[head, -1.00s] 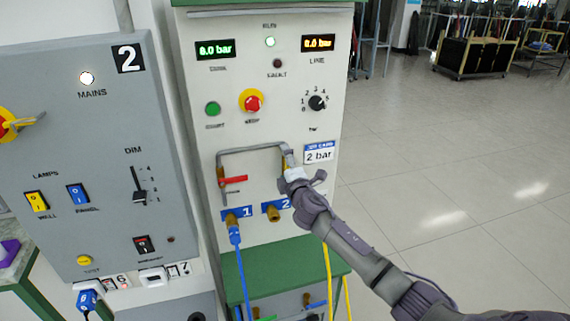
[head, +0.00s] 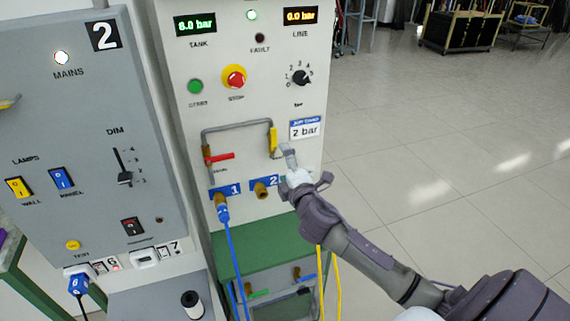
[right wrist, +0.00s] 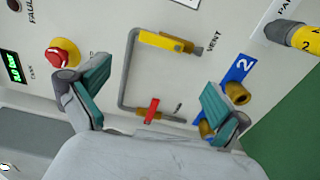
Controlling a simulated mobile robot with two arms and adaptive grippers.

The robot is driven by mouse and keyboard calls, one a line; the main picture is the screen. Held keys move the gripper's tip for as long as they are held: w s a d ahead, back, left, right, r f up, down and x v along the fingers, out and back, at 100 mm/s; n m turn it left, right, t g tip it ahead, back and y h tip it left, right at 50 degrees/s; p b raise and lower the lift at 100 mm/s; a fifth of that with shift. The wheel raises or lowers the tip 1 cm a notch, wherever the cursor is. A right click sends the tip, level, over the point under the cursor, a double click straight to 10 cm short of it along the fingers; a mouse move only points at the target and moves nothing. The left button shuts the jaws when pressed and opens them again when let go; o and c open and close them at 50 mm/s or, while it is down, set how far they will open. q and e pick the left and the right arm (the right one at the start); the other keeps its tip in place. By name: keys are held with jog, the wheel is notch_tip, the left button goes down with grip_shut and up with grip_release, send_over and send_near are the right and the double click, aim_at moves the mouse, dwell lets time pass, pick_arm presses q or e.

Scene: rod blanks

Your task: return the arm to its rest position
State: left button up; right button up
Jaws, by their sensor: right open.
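My right gripper (head: 303,170) is open and empty in front of the panel, right of and below the yellow vent handle (head: 273,140). In the right wrist view, its spread fingers (right wrist: 155,90) have green pads with nothing between them, and the yellow handle (right wrist: 165,42) lies clear beyond them. The yellow handle lies in line with its pipe. The red handle (head: 220,157) sits across its pipe. My left gripper is not in view.
The pressure panel (head: 245,105) carries knobs, a red stop button (head: 235,78) and two numbered outlets. A blue hose (head: 230,245) hangs from outlet 1. Yellow hoses (head: 321,265) hang below my right arm. A grey switch box (head: 90,130) stands left.

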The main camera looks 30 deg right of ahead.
jog(key=shift+s, duration=0.25)
dwell(0.3)
notch_tip(320, 180, down, 21)
jog(key=s+m+g+b, duration=0.2)
jog(key=s+m+g, duration=0.1)
jog(key=g, duration=0.1)
jog(key=s+f+m+g+y+b, duration=0.1)
jog(key=s+f+g, duration=0.1)
jog(key=s+f, duration=0.35)
jog(key=s+a+f+m+g, duration=0.1)
jog(key=s+f, duration=0.1)
jog(key=f, duration=0.7)
jog(key=s+f+m+g+y+b, duration=0.15)
jog(key=s+f, duration=0.25)
jog(key=f, duration=0.4)
jog(key=s+a+f+m+g, duration=0.2)
jog(key=s+a+f, duration=0.1)
jog(key=s+f, duration=0.55)
jog(key=s+a+f+m+g, duration=0.2)
jog(key=s+a+f+g, duration=0.1)
jog(key=s+f, duration=0.6)
jog(key=s+a+f+m+g+b, duration=0.1)
jog(key=s+a+f, duration=0.1)
jog(key=s, duration=0.7)
jog(key=s+a+f+m+g+y+b, duration=0.1)
jog(key=s+a+f+g, duration=0.1)
jog(key=s, duration=0.8)
jog(key=shift+a+f+m, duration=0.35)
jog(key=shift+a+f, duration=0.4)
jog(key=shift+a, duration=0.1)
